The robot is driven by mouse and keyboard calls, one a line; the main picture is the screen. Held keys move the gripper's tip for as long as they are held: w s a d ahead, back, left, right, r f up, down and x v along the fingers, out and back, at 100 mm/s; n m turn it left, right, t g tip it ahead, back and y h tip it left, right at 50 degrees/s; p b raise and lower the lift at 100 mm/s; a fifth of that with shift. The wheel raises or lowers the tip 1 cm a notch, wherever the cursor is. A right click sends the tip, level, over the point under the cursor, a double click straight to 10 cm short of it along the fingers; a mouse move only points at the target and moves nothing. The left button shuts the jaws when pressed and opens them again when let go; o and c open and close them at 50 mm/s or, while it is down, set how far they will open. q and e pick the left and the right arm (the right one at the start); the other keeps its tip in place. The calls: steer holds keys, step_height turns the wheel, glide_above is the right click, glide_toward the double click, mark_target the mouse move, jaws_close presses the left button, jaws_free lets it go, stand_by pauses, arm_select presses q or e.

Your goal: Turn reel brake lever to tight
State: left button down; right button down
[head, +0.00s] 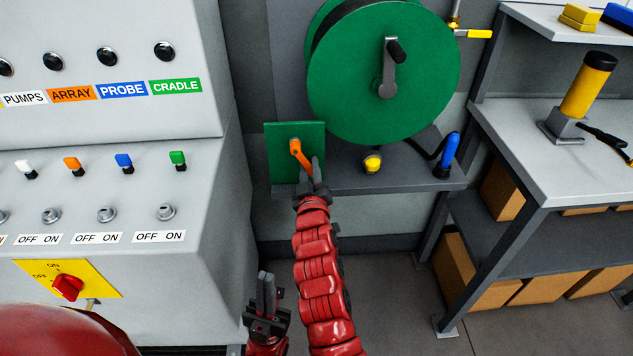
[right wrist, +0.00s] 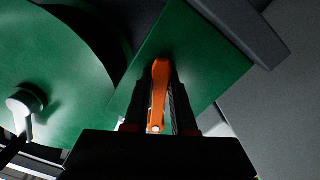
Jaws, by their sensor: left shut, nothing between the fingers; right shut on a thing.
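The orange reel brake lever (head: 300,154) is on a green plate (head: 281,138) below and left of the big green reel (head: 387,90). It leans, with its upper end to the left and its lower end to the right. My right gripper (head: 314,168) is at the lever's lower end and shut on it. In the right wrist view the orange lever (right wrist: 158,92) lies between the two dark fingers, in front of the green plate (right wrist: 195,60). My left gripper (head: 266,285) is shut and empty, low in front of the grey cabinet. I see no tight or loose marking.
The grey control cabinet (head: 150,215) with switches stands close on the left. A shelf (head: 400,180) under the reel carries a yellow knob (head: 372,162) and a blue handle (head: 449,150). A workbench (head: 540,160) with boxes below is on the right. Floor at centre is open.

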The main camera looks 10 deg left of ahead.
mark_target(296, 162)
steer(key=m+b, duration=0.1)
steer(key=b, duration=0.2)
steer(key=a+f+m+b, duration=0.1)
steer(key=m+b, duration=0.1)
steer(key=b, duration=0.1)
steer(key=a+m+b, duration=0.1)
steer(key=b, duration=0.2)
steer(key=shift+s+a+f+m, duration=0.2)
steer(key=shift+s+f+m, duration=0.1)
steer(key=shift+s, duration=0.1)
steer(key=shift+s+a+r+m+b, duration=0.1)
steer(key=shift+a+r+m+b, duration=0.25)
steer(key=shift+m+b, duration=0.55)
steer(key=c, duration=0.7)
jaws_free()
steer(key=shift+c, duration=0.2)
steer(key=shift+s, duration=0.1)
steer(key=p+v, duration=0.1)
steer(key=v, duration=1.6)
steer(key=shift+r, duration=0.1)
